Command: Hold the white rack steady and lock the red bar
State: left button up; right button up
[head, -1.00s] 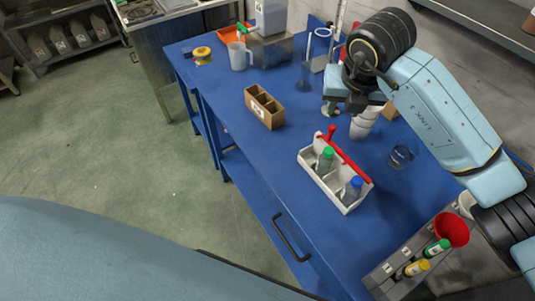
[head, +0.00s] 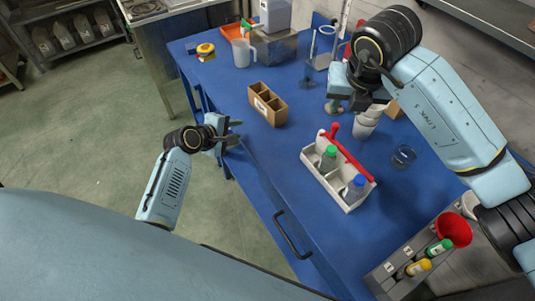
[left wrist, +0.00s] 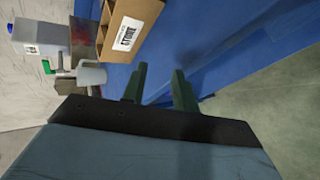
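The white rack (head: 318,178) stands on the blue table in the head view, with a green-capped bottle (head: 327,160) and a blue-capped bottle (head: 354,188) in it. The red bar (head: 352,161) runs along the rack's far side, with a raised red knob at its left end. My left gripper (head: 236,137) is at the table's left edge, left of the rack and well apart from it. In the left wrist view its two fingers (left wrist: 160,85) are apart with nothing between them. My right gripper (head: 338,104) hangs over the table behind the rack; its fingers are too small to judge.
A cardboard divided box (head: 267,106) stands between my left gripper and the back of the table. A grey holder with bottles and a red funnel (head: 453,230) is at lower right.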

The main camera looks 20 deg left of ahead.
pick_arm(q)
jog(key=s+d+r+n+h, duration=0.1)
jog(key=s+d+n+h, duration=0.2)
jog(key=d, duration=0.4)
jog(key=n+h, duration=0.1)
jog(key=n, duration=0.7)
send_near(307, 147)
jog(key=a, duration=0.1)
jog(key=s+a, duration=0.2)
jog(key=shift+a+r, duration=0.2)
jog(key=shift+r, duration=0.05)
jog(key=shift+s+d+r+n+h, duration=0.3)
jog(key=shift+d, duration=0.1)
jog(key=x, duration=1.3)
jog(key=shift+d, duration=0.2)
